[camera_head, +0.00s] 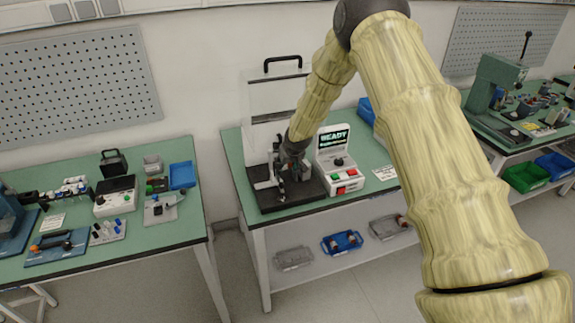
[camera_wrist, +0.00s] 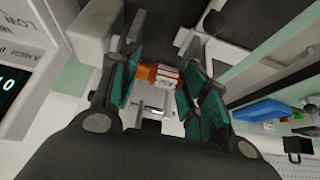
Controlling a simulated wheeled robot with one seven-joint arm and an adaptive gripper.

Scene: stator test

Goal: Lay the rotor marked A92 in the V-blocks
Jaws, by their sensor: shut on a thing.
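My gripper (camera_head: 289,172) is low over the black base (camera_head: 318,188) of the test machine in the head view. In the wrist view its teal-padded fingers (camera_wrist: 160,88) are shut on a small rotor (camera_wrist: 162,77), copper-orange with a white label. The mark on the label is too small to read surely. A bright metal part (camera_wrist: 151,108) shows just below the rotor. The V-blocks cannot be made out clearly; my fingers hide much of the fixture. I cannot tell whether the rotor touches it.
The white console (camera_head: 338,158) reads READY and stands close right of my gripper. The raised white hood (camera_head: 273,100) with a black handle is behind. A blue tray (camera_head: 342,242) and grey trays (camera_head: 293,259) sit on the shelf below. Another cluttered bench (camera_head: 110,251) stands left.

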